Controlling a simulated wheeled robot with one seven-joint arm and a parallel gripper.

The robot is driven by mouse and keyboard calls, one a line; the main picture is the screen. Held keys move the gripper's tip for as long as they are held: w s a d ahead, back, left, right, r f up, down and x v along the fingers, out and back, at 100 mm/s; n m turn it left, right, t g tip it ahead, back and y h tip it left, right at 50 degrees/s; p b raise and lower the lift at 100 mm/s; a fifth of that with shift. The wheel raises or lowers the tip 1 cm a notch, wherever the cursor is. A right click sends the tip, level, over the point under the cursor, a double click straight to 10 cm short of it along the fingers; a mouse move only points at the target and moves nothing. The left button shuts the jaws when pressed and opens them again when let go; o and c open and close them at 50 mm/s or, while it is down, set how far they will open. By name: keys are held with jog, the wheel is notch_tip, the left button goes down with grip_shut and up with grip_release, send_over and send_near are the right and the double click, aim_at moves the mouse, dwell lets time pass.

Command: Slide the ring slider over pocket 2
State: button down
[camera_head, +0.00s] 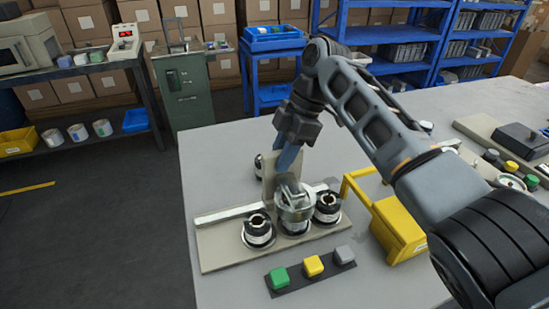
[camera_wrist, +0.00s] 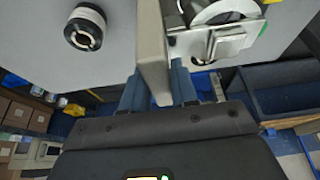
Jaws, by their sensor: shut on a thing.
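The ring slider (camera_head: 294,207) is a silver ring with a raised bracket, around the middle pocket position of the beige fixture (camera_head: 222,257). Black-and-white rolls stand to its left (camera_head: 258,232) and right (camera_head: 327,208). My gripper (camera_head: 286,163) is at the slider's rear, its blue fingers pointing down, shut on the slider. A beige upright (camera_head: 268,178) rises there. In the wrist view, this upright (camera_wrist: 152,45) shows between my fingers (camera_wrist: 160,88), and the silver bracket (camera_wrist: 215,45) is to the right. The exact contact is partly hidden.
A silver rail (camera_head: 225,214) runs along the fixture. Another roll (camera_wrist: 85,27) stands behind it. A strip with green (camera_head: 279,278), yellow and grey buttons lies in front. A yellow bin (camera_head: 402,230) is close on the right. The table's left side is clear.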

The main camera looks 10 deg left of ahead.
jog(key=shift+d, duration=0.1)
jog(key=c, duration=1)
grip_release()
jog(key=shift+o, duration=0.2)
jog(key=shift+b+v, duration=0.45)
jog(key=shift+v, duration=3.5)
